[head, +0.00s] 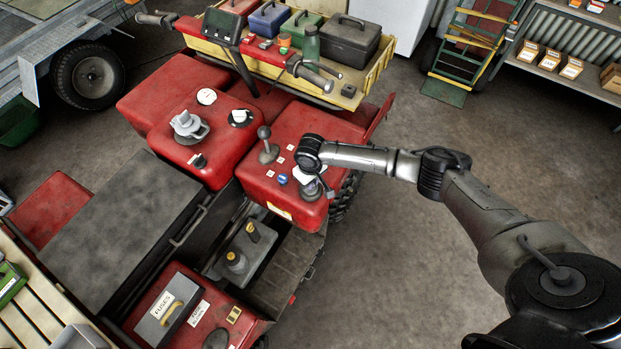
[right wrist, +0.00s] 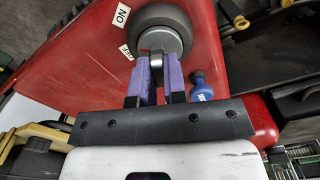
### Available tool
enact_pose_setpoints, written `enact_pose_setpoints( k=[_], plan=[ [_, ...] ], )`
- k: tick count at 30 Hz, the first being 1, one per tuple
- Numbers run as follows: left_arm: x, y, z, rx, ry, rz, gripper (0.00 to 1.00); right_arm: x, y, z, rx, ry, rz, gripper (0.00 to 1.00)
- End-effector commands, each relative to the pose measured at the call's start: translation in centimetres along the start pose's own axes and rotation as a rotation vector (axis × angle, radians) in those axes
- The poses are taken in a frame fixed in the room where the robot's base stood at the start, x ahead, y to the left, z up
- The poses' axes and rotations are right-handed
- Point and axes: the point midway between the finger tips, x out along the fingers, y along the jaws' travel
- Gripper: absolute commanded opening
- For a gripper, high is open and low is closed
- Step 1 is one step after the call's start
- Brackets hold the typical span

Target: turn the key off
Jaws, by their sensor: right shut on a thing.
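The round ignition switch (right wrist: 168,22), with a dark collar and grey face, sits on the red body panel. The key (right wrist: 156,62) is a small metal piece standing out from the switch face. My right gripper (right wrist: 157,72) has its purple-lined fingers closed on both sides of the key. A white ON label (right wrist: 121,14) and a second, partly hidden label (right wrist: 127,52) lie beside the collar. In the head view the right gripper (head: 311,181) is over the switch (head: 312,192), and the key is hidden. My left gripper is in neither view.
A blue knob (right wrist: 200,88) is close beside the right gripper. A black-knobbed lever (head: 267,148) stands on the same red panel (head: 320,130). The handlebar (head: 310,73) and a yellow rack (head: 372,82) with toolboxes are farther back. Floor to the right is open.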

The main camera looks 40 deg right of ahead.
Motion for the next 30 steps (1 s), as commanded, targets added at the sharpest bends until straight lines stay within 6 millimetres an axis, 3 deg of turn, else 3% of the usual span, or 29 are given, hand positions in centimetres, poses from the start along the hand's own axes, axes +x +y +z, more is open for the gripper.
enact_pose_setpoints(
  k=[4,16,24,30],
  plan=[
    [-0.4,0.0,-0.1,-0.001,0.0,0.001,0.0,-0.1,0.0,0.0,-0.087,0.001,0.0,0.0],
    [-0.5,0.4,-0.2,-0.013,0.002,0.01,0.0,-0.1,0.0,0.0,-0.129,0.001,0.0,0.0],
    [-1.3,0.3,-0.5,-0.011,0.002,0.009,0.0,-0.1,0.0,0.0,-0.405,-0.001,0.001,0.0],
    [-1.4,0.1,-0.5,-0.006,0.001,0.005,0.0,0.0,0.0,0.0,-0.519,0.0,0.0,0.0]
  ],
)
